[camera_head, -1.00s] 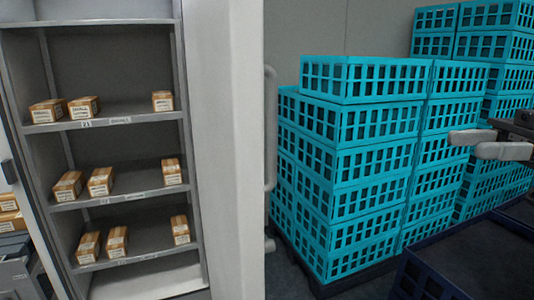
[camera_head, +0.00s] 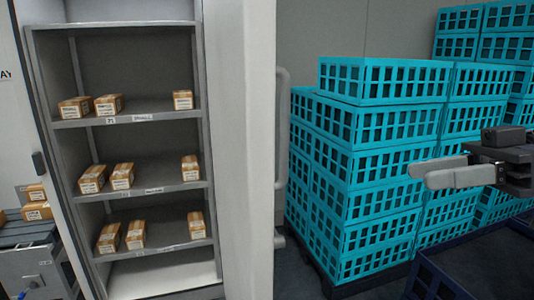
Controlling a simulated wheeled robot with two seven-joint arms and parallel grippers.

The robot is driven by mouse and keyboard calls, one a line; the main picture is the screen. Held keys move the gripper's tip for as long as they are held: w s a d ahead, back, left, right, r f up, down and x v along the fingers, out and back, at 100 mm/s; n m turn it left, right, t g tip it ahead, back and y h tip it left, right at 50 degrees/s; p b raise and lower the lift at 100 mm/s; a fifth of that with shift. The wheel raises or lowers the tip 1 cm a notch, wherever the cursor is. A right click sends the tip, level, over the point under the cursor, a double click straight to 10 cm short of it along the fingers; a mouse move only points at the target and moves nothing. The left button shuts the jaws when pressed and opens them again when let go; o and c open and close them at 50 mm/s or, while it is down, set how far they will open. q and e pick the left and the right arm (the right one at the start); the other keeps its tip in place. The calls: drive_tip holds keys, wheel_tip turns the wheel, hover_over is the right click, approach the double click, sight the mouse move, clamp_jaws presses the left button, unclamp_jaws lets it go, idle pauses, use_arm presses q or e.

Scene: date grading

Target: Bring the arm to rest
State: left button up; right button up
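My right gripper (camera_head: 443,175) reaches in from the right edge, in front of the stacked turquoise crates. Its two pale fingers lie one behind the other from this angle, and I see nothing held between them. How far apart they are is hard to judge. My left gripper is not in view.
An open grey cabinet (camera_head: 128,199) at left holds several small brown boxes on its shelves. Its white door (camera_head: 240,150) stands open beside turquoise crates (camera_head: 385,125) in tall stacks. A dark blue container (camera_head: 440,284) is at lower right. A grey rack (camera_head: 32,262) stands at lower left.

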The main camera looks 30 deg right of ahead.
drive_tip(key=w+a+f+m+g+h+p, duration=0.1)
drive_tip(key=w+a+f+m+h, duration=0.25)
drive_tip(key=a+f, duration=0.4)
drive_tip(key=w+a+f+m+g+h, duration=0.1)
drive_tip(key=w+a+f+m+h, duration=0.25)
drive_tip(key=f, duration=0.65)
drive_tip(key=a+f+m+g, duration=0.1)
drive_tip(key=a+f, duration=0.1)
drive_tip(key=f, duration=0.6)
drive_tip(key=s+a+f+m+g+h, duration=0.1)
drive_tip(key=a+f, duration=0.2)
drive_tip(key=f, duration=0.6)
drive_tip(key=shift+s+f+m+h+p, duration=0.2)
drive_tip(key=shift+m+h+p, duration=0.1)
drive_tip(key=shift+m, duration=0.1)
